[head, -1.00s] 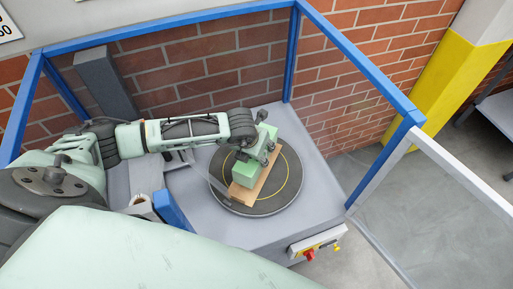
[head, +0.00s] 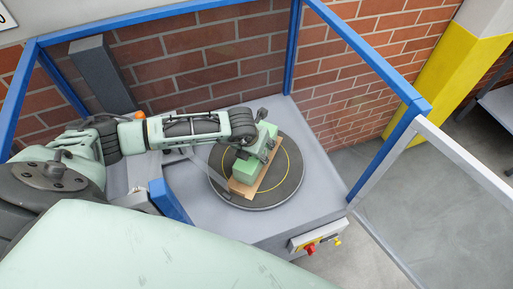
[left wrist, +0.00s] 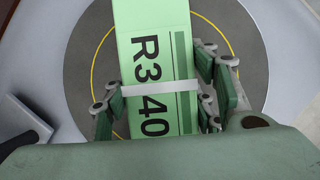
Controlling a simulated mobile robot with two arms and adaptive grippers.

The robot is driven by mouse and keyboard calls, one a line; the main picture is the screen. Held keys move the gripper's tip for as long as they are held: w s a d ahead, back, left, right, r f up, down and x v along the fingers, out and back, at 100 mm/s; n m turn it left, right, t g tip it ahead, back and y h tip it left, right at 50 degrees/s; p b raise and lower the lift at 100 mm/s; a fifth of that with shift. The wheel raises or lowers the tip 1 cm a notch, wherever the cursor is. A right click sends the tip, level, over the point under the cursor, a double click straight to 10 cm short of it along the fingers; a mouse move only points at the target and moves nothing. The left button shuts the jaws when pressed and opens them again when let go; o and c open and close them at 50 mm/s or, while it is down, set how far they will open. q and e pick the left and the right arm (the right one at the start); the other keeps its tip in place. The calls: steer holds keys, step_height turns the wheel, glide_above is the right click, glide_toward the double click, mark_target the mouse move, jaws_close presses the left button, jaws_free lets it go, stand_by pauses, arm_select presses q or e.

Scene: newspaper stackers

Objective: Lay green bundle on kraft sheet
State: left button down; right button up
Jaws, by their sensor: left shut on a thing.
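The green bundle (head: 236,177) is a long light-green block over the dark turntable. In the left wrist view the bundle (left wrist: 152,45) shows large dark print and a white band around it. My left gripper (head: 258,152) is shut on it, and the wrist view shows its fingers (left wrist: 160,112) on both long sides. The brown kraft sheet (head: 273,167) lies on the turntable beneath the bundle and partly hidden by it. Its right edge and lower corner show. I cannot tell whether the bundle touches the sheet. My right gripper is not in view.
The round dark turntable (head: 291,188) with a yellow ring sits on a grey table (head: 315,215). A blue frame (head: 375,62) surrounds it. A control box (head: 318,238) with red and yellow knobs is at the front. A blue block (head: 170,202) stands left of the turntable.

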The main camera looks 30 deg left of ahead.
arm_select(q)
steer(key=shift+w+f+b, duration=0.15)
steer(key=shift+f+b, duration=0.1)
steer(key=shift+b, duration=0.1)
steer(key=c, duration=1.1)
jaws_free()
steer(key=o, duration=0.5)
steer(key=shift+c, duration=0.2)
steer(key=shift+s+f, duration=0.2)
steer(key=shift+s, duration=0.05)
steer(key=v, duration=1.2)
steer(key=shift+w+r, duration=0.1)
steer(key=shift+r, duration=0.05)
